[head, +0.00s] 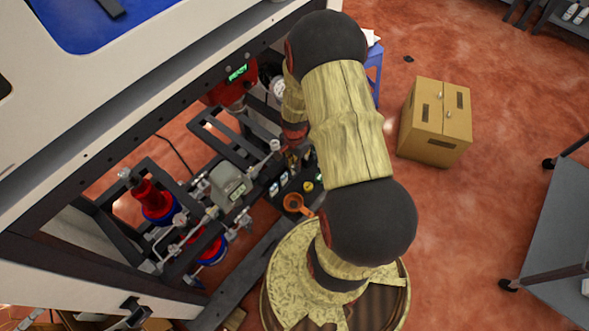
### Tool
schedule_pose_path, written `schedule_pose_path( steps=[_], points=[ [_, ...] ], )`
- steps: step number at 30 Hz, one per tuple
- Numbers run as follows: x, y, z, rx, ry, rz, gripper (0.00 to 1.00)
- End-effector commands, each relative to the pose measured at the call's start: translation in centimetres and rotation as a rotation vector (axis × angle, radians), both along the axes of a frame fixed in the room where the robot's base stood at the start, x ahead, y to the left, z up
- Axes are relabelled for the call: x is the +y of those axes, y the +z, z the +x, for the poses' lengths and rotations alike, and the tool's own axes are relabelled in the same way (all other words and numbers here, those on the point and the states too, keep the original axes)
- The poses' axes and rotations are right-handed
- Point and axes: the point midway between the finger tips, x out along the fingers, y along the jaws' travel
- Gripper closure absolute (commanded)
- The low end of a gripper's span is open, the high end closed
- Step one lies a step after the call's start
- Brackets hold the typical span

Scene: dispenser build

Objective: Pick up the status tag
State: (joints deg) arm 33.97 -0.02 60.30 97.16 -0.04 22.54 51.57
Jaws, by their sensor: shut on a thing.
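My arm rises from its round base at the bottom and bends at a dark elbow near the top. From there its forearm drops behind the upper arm toward the dispenser rig. My gripper (292,158) shows only as a small dark patch beside the upper arm, low among the rig parts. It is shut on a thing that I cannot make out. I cannot pick out the status tag for certain. A red unit (226,91) with a lit green display (237,72) is mounted under the white frame, left of the forearm.
The rig's dark frame holds a grey box (230,184), pipes and a red-and-blue valve (152,197). An orange cup (294,203) sits close to my gripper. A cardboard box (436,121) stands on the open floor at right. A grey cart (560,235) is at the right edge.

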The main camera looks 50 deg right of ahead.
Motion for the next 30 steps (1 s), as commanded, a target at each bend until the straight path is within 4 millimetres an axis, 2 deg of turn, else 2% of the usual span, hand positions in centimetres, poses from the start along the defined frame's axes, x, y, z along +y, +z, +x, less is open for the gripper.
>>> schedule_pose_path(
  steps=[12,17,23,30],
  points=[
    [0.0,0.1,0.0,0.000,0.000,0.000,1.00],
    [0.0,0.9,0.1,-0.002,0.000,-0.001,1.00],
    [0.0,3.4,0.0,-0.001,0.000,-0.001,1.00],
    [2.1,7.1,-2.2,-0.001,0.000,0.000,1.00]
  ],
)
